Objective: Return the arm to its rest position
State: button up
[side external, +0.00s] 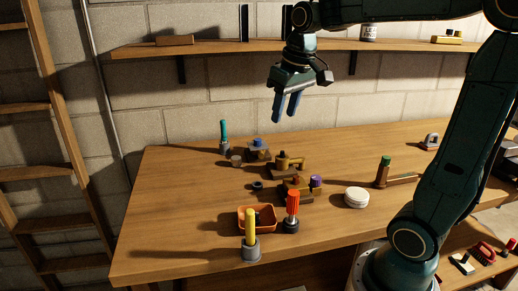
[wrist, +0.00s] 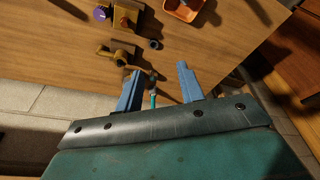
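My gripper (side external: 284,117) hangs high above the back of the workbench, below and in front of the wall shelf. Its two blue fingers point down and stand apart with nothing between them. The wrist view shows the same open fingers (wrist: 157,80) over the bench, with a teal-handled tool (wrist: 153,92) seen far below through the gap. My arm comes in from the right, with its upper links raised.
On the wooden bench (side external: 170,215) stand an orange tray (side external: 241,222), an orange-handled tool (side external: 292,205), a yellow-handled tool (side external: 250,228), brass fittings (side external: 284,162), a white round container (side external: 356,197) and a green-topped tool (side external: 383,172). The shelf (side external: 225,48) runs behind my gripper.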

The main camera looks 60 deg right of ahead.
jog(key=s+a+f+n+t, duration=0.1)
jog(key=s+a+f, duration=0.1)
jog(key=s+a, duration=0.2)
jog(key=s+a+f+n+t, duration=0.1)
jog(key=s+a+f, duration=0.2)
jog(key=s, duration=0.7)
jog(key=a, duration=0.2)
jog(key=shift+s+a+n+t+y, duration=0.15)
jog(key=shift+a+n+t+y, duration=0.15)
jog(key=shift+t+y, duration=0.1)
